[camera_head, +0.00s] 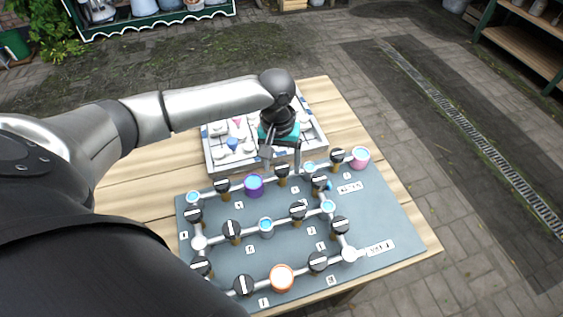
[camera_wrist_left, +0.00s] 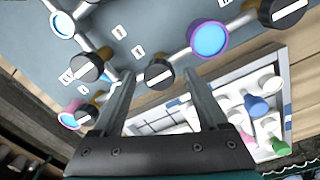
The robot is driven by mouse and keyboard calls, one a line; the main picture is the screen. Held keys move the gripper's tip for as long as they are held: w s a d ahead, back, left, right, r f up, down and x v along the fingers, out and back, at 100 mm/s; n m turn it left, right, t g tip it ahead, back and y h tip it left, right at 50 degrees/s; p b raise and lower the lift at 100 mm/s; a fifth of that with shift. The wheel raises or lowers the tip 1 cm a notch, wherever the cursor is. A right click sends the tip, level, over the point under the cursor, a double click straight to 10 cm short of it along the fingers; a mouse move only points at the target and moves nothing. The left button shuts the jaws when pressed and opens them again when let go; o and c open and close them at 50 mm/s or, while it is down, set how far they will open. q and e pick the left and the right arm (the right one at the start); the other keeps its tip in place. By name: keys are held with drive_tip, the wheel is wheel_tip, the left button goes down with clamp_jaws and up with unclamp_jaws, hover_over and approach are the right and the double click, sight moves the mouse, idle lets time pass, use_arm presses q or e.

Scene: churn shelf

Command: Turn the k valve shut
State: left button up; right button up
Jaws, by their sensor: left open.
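The slate-blue board (camera_head: 365,215) carries a pipe network with several black round valve knobs, each with a white bar. The small letter labels are too small to read, so I cannot tell which knob is k. My left gripper (camera_head: 283,168) is open and points down at a black knob (camera_head: 282,171) on the board's far pipe run. In the left wrist view, this knob (camera_wrist_left: 158,74) lies between the open fingertips of the gripper (camera_wrist_left: 157,82). I cannot tell whether the fingers touch it. My right gripper is not in view.
A purple cup (camera_head: 254,185) stands left of that knob, and a pink cup (camera_head: 360,157) at the far right corner. An orange-rimmed cup (camera_head: 281,278) is near the front. A white divided tray (camera_head: 221,167) with small pieces sits behind the board on the wooden table (camera_head: 150,190).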

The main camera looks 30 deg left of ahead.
use_arm(q)
clamp_jaws()
idle(0.6)
